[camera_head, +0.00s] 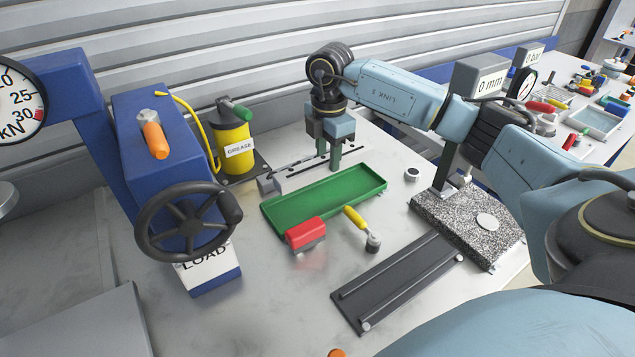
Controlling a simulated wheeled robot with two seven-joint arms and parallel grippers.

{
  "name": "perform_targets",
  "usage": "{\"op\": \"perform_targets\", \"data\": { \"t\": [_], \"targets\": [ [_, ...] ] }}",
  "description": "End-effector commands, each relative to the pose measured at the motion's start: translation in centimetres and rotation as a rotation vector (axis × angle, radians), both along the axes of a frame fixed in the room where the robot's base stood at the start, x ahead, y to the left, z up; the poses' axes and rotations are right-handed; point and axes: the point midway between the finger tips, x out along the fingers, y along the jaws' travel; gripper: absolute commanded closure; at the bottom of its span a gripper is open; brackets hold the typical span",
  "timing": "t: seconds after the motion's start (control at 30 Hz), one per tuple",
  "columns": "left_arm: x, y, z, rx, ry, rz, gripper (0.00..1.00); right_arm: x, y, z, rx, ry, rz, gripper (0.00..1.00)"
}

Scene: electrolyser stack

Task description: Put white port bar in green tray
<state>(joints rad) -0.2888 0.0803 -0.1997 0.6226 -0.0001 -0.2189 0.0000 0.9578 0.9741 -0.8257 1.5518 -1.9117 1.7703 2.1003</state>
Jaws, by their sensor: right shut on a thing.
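The white port bar (305,167) is a long pale strip with dark holes, behind the green tray. My right gripper (335,160) points down at the bar, with its fingers shut on it near the middle. Whether the bar touches the bench is hard to tell. The green tray (362,196) is a shallow, empty rectangle just in front of the bar and gripper. My left gripper is not in view.
A grey metal tool (268,186) lies by the tray's left end. A red block (305,233) and a yellow-handled tool (356,218) are in front of the tray. A yellow grease canister (235,145) and blue press (150,110) stand left. A speckled stone plate (450,225) is right.

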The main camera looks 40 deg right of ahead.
Motion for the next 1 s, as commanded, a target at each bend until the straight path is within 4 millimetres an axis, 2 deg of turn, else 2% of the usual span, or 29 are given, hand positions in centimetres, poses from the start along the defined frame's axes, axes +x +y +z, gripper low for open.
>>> {"op": "perform_targets", "data": {
  "t": [0.1, 0.23, 0.37, 0.6, 0.97, 1.0],
  "targets": [
    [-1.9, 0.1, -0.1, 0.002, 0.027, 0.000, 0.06, -0.1, 0.0, -2.5, 0.001, 0.005, 0.001, 0.94],
    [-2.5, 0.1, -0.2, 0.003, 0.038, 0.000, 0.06, 0.0, 0.1, -3.9, 0.001, 0.001, 0.001, 0.94],
    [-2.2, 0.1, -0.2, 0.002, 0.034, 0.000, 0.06, 0.0, 0.0, -4.8, 0.000, 0.001, 0.000, 0.94],
    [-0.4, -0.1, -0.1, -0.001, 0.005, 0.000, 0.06, 0.0, 0.0, -7.9, 0.000, 0.001, 0.001, 0.94],
    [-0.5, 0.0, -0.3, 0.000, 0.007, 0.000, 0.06, 0.0, 0.0, -8.3, 0.000, 0.000, 0.001, 0.94],
    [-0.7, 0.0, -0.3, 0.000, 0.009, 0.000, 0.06, 0.0, 0.0, -8.3, 0.000, 0.001, 0.002, 0.60]
  ]
}}
